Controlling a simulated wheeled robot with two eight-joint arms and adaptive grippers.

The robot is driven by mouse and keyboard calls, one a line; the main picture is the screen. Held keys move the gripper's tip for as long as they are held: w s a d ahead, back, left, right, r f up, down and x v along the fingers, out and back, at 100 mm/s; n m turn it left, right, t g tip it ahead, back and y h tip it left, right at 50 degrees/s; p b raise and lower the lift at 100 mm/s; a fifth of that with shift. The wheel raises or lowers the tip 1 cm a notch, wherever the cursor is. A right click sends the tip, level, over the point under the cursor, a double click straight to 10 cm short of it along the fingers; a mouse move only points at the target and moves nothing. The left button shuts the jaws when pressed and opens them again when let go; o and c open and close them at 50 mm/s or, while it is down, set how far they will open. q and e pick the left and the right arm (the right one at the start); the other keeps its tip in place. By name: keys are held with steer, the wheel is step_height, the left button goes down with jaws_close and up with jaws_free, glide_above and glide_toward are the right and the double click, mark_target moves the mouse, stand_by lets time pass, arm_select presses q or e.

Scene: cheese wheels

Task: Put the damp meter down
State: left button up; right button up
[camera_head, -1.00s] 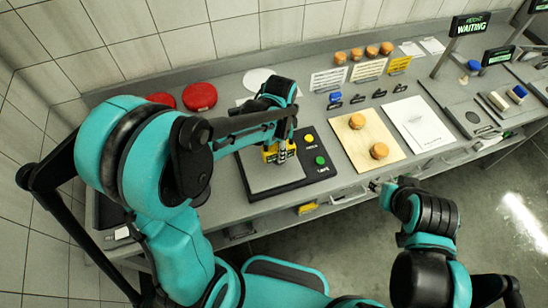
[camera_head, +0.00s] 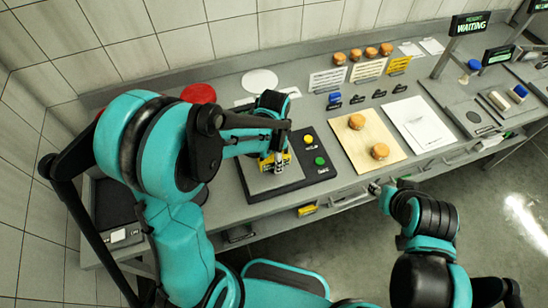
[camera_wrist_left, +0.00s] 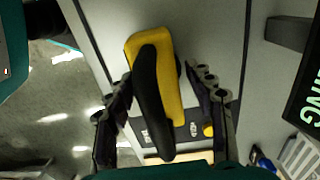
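The damp meter is a yellow and black hand-held device (camera_head: 284,162), seen in the head view low over the grey plate (camera_head: 262,184) of a dark panel. In the left wrist view the meter (camera_wrist_left: 161,60) fills the space between my left fingers, its black part towards the camera. My left gripper (camera_head: 277,158) has a finger at each side of it and appears shut on it. I cannot tell whether the meter touches the plate. My right gripper (camera_head: 377,188) is small and low at the table's front edge; its fingers are unclear.
The panel has a yellow button (camera_head: 308,140) and a green button (camera_head: 320,161). To the right, a wooden board (camera_head: 362,138) holds two small cheese wheels, beside a white sheet (camera_head: 416,122). Several more wheels stand behind. A red wheel (camera_head: 198,93) and a white disc (camera_head: 260,81) lie at the back left.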

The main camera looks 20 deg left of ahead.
arm_select(q)
steer(key=shift+r+p, duration=0.3)
step_height(320, 180, up, 11)
steer(key=p, duration=0.2)
steer(key=shift+f+p, duration=0.1)
steer(key=shift+p, duration=0.25)
steer(key=shift+s+a+r, duration=0.1)
steer(key=shift+s+r, duration=0.05)
steer(key=shift+r, duration=0.5)
steer(key=s+a+r+n+t, duration=0.2)
steer(key=s+n+t, duration=0.1)
steer(key=s+n, duration=0.2)
steer(key=s+a+r+n+t, duration=0.2)
steer(key=s+n+t, duration=0.2)
steer(key=s+n, duration=0.1)
steer(key=shift+a+r+n, duration=0.25)
steer(key=shift+r+n, duration=0.05)
steer(key=shift+n, duration=0.3)
steer(key=shift+f, duration=0.1)
